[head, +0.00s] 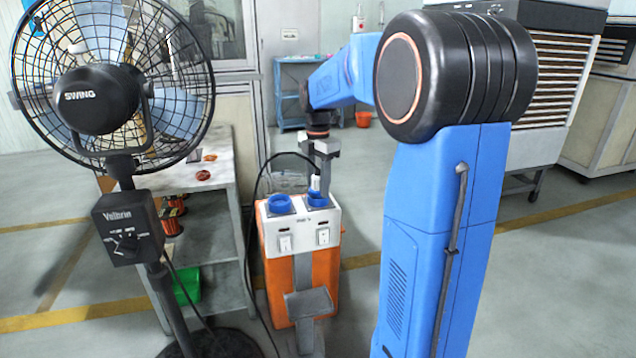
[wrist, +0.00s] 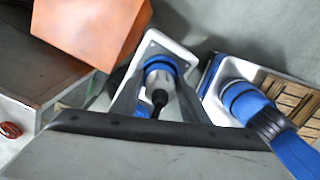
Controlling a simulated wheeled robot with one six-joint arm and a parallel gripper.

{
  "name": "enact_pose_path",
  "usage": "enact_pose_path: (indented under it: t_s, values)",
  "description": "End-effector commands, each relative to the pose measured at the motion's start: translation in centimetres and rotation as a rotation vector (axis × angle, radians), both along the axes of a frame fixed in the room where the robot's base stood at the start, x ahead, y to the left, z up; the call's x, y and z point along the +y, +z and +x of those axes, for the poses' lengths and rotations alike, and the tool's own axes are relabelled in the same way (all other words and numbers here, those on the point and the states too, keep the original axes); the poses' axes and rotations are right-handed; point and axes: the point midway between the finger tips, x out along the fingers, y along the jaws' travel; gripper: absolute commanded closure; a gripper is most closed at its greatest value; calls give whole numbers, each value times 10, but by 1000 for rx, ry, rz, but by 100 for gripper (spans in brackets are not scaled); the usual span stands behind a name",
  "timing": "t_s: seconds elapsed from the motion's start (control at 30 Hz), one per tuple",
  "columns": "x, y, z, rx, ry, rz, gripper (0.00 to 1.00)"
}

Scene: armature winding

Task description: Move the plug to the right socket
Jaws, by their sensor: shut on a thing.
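The white plug (head: 316,183) is upright, directly over the right socket (head: 318,200), a blue ring on the white panel. My gripper (head: 318,172) points down and is shut on the plug. In the wrist view the plug (wrist: 158,76) sits between the fingers of my gripper (wrist: 160,84), with a blue ring around it in the picture. I cannot tell how deep the plug is in the socket. The left socket (head: 280,204) looks empty. A black cable (head: 262,172) arches from the plug to the left and down to the floor.
The sockets' white panel (head: 301,228) tops an orange stand (head: 276,285). A black fan (head: 100,100) and a grey workbench (head: 205,180) with copper-coloured parts stand to the left. My blue arm column stands to the right.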

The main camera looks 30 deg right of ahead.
Motion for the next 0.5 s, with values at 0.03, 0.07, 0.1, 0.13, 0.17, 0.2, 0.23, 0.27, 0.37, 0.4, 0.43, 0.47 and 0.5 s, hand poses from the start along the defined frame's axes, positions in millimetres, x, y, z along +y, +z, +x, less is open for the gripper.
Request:
enact_pose_path:
  t_s: [0.03, 0.07, 0.1, 0.13, 0.17, 0.2, 0.23, 0.27, 0.37, 0.4, 0.43, 0.47, 0.5]
  values:
    - [0, -1, 0, 0, 0, 0, 84]
    - [0, -1, 0, 0, 0, 0, 84]
    - [0, -2, 0, 0, 0, 0, 84]
    - [0, -2, 0, 0, 0, 0, 84]
    - [0, -2, 0, 0, 0, 0, 57]
    - [0, -2, 0, 0, 0, 0, 52]
    - [0, -2, 0, 0, 0, 0, 52]
    - [0, -2, 0, 0, 0, 0, 52]
    - [0, -2, 0, 0, 0, 0, 52]
    - [0, -2, 0, 0, 0, 0, 52]
    - [0, -3, 0, 1, 0, 0, 52]
    - [0, -2, 0, 1, 0, 0, 52]
    - [0, -2, 0, 0, 0, 0, 52]
